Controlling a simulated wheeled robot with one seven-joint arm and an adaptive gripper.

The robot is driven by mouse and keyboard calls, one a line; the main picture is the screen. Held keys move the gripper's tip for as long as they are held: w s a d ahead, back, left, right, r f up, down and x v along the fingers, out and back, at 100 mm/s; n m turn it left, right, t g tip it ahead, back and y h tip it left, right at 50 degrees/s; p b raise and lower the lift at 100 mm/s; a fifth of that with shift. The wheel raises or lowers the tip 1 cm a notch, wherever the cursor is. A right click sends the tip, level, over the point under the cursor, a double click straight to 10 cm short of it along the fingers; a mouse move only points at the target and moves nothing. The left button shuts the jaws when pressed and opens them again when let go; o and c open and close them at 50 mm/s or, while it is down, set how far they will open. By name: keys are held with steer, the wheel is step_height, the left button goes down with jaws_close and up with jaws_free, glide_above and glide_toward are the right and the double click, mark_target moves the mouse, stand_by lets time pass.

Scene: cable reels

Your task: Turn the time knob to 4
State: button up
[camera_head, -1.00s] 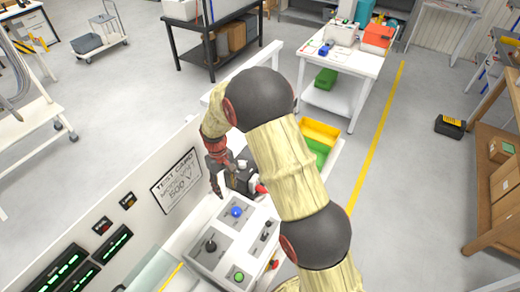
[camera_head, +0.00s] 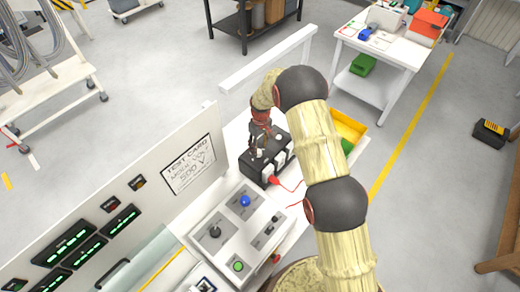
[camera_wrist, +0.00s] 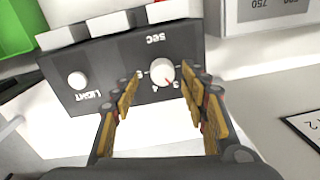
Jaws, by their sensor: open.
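The time knob (camera_wrist: 162,72) is a round white knob marked SEC on the sloped face of a black box (camera_wrist: 110,68), seen upside down in the wrist view. A small red mark on the knob points towards its lower right, near what looks like a 3. A 4 shows just below the knob. My gripper (camera_wrist: 160,79) is open, with one finger on each side of the knob in the picture. Contact cannot be told. In the head view my gripper (camera_head: 258,145) is above the black box (camera_head: 254,172), hiding the knob.
A second white knob (camera_wrist: 78,80), marked LIGHT, is on the same face. White blocks line the box's top edge. A control panel (camera_head: 238,217) with a blue button stands in front of the box. A test card panel (camera_head: 188,165) rises at left; a yellow bin (camera_head: 348,127) is at right.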

mark_target(259, 152)
steer(key=shift+s+a+f, duration=0.15)
steer(key=shift+a+f, duration=0.05)
steer(key=shift+f, duration=0.85)
steer(key=shift+f+p, duration=0.3)
steer(key=shift+f, duration=0.25)
steer(key=shift+c, duration=0.5)
steer(key=c, duration=1.1)
steer(key=shift+o, duration=0.2)
steer(key=shift+b, duration=0.3)
